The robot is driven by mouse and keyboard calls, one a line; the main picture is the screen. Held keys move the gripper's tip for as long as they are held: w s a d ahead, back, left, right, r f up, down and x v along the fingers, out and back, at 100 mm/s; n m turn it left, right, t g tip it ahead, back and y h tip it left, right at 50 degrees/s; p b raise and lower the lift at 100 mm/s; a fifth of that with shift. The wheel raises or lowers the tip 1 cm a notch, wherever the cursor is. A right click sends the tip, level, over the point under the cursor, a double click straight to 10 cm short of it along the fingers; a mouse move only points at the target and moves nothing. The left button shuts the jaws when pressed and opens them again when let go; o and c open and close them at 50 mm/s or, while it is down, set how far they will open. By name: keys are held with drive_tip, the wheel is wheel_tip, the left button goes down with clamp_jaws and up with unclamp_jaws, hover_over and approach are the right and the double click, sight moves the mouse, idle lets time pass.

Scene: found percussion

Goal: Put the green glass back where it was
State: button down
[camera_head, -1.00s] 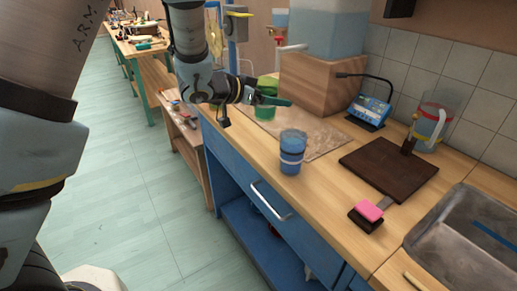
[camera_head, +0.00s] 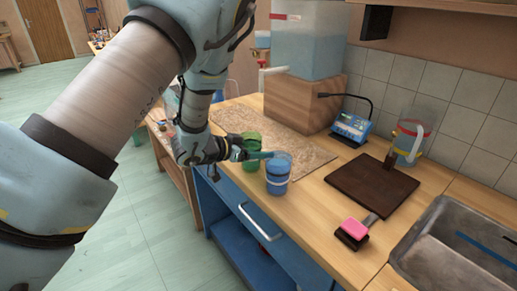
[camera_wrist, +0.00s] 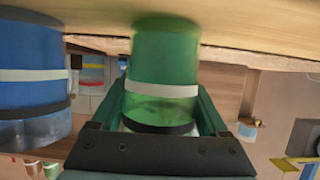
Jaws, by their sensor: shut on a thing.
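The green glass (camera_head: 251,163) is at the left front part of the counter, just behind and left of the blue glass (camera_head: 278,174). My gripper (camera_head: 258,154) is shut on the green glass, with its fingers on either side of it. The wrist view is upside down and shows the green glass (camera_wrist: 163,65) upright between the fingers, with a white band around it. The blue glass (camera_wrist: 32,75) stands close beside it there, with a gap between them. The green glass's base is at or just above the counter; I cannot tell which.
To the right are a dark board (camera_head: 372,187), a pink-topped block (camera_head: 354,229), a jug (camera_head: 412,140) and the sink (camera_head: 450,245).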

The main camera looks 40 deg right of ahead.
drive_tip(key=shift+f, duration=0.15)
unclamp_jaws()
drive_tip(key=shift+a+r, duration=0.2)
drive_tip(key=shift+r, duration=0.05)
drive_tip(key=b+v, duration=0.2)
drive_tip(key=v, duration=0.9)
drive_tip(key=shift+a+b, duration=0.3)
